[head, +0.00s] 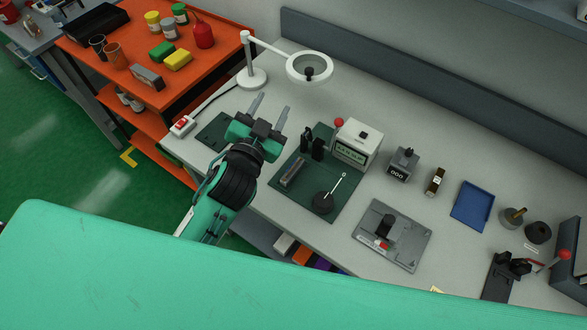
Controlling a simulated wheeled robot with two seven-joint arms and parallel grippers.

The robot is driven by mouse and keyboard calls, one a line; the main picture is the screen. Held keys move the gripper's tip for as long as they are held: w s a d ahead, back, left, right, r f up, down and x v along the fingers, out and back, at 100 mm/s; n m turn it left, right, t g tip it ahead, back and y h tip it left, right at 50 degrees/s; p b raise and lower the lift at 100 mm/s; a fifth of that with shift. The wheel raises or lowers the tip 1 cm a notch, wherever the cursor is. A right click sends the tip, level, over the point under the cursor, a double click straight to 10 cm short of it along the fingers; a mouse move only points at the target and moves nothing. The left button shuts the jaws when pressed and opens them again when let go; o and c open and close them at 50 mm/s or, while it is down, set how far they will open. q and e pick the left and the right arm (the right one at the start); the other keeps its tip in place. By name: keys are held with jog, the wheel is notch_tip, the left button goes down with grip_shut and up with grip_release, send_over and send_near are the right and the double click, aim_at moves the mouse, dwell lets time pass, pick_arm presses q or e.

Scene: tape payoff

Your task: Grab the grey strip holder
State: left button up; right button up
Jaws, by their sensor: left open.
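A narrow grey holder (293,172), which looks like the grey strip holder, lies on the left part of the dark green mat (335,205) on the bench. My left gripper (271,106) is open with nothing between its fingers. It is above the bench, up and to the left of the holder in the head view, and apart from it. The holder is small in view, so its details are hard to tell. My right gripper is not in view.
Black upright parts (317,149) and a round black base with a thin rod (323,203) share the mat. A display box (358,145) stands behind. A magnifier lamp (310,67) stands at the back left. A grey fixture plate (405,250) sits to the right.

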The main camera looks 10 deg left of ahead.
pick_arm(q)
jog(key=s+d+r+m+g+h, duration=0.2)
jog(key=s+d+r+m+h, duration=0.1)
jog(key=d+r+m+h, duration=1.15)
jog(key=s+d+m+g+h, duration=0.3)
jog(key=d+m+g+h, duration=0.25)
jog(key=m+g, duration=0.5)
jog(key=m+g+y+p, duration=0.2)
jog(key=m+g+y, duration=0.55)
jog(key=y, duration=1.45)
send_over(293, 169)
jog(key=w, duration=0.1)
notch_tip(293, 169, down, 27)
jog(key=shift+f+m+t, duration=0.15)
jog(key=shift+m+t, duration=0.7)
jog(key=shift+t, duration=0.15)
jog(key=shift+s+f+p, duration=0.15)
jog(key=shift+f+p, duration=0.35)
jog(key=shift+p, duration=0.25)
jog(key=f, duration=0.1)
jog(key=f+p, duration=0.2)
jog(key=shift+s+f, duration=0.1)
jog(key=shift+s, duration=0.15)
jog(key=shift+f, duration=0.6)
grip_shut()
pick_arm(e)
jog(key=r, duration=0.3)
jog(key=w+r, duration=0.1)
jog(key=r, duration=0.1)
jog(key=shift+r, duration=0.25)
